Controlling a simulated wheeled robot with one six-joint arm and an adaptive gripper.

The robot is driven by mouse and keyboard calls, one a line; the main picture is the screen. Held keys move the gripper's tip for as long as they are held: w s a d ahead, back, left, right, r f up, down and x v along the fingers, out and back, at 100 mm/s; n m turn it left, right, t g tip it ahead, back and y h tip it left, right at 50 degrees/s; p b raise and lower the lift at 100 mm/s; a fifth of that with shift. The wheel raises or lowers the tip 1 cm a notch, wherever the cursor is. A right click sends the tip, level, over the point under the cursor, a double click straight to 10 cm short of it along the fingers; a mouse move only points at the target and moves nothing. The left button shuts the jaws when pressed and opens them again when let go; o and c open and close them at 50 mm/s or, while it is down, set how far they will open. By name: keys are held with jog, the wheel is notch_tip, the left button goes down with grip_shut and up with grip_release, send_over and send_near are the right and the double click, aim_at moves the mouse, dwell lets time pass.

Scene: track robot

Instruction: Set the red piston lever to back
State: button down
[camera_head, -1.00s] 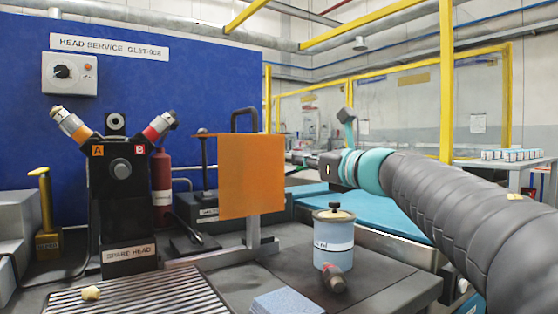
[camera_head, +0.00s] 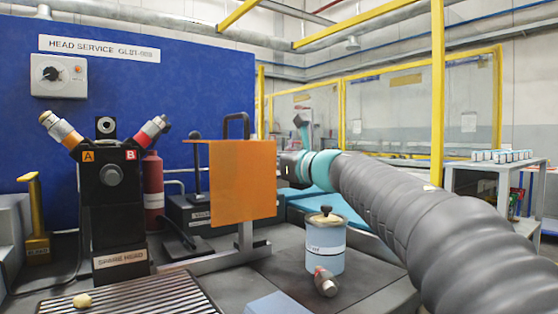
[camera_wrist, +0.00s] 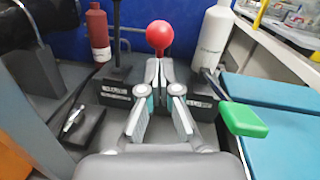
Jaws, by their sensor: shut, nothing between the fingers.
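The red piston lever shows in the wrist view as a round red knob (camera_wrist: 160,35), just beyond my fingertips. Its stem is largely hidden by my gripper, so I cannot tell its exact tilt or whether I touch it. My gripper (camera_wrist: 158,78) is shut and empty, its fingers converging just below the knob in the picture. In the head view the red lever and my fingers are hidden behind the orange panel (camera_head: 228,185); only my wrist shows at the panel's right edge.
A black lever (camera_head: 195,165) stands left of the panel. A red bottle (camera_wrist: 98,32) and a white bottle (camera_wrist: 213,40) flank the red knob in the wrist view. A green handle (camera_wrist: 243,120) lies close on the right. A blue-grey pot (camera_head: 325,245) stands in front of my arm.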

jog(key=shift+x, duration=1.05)
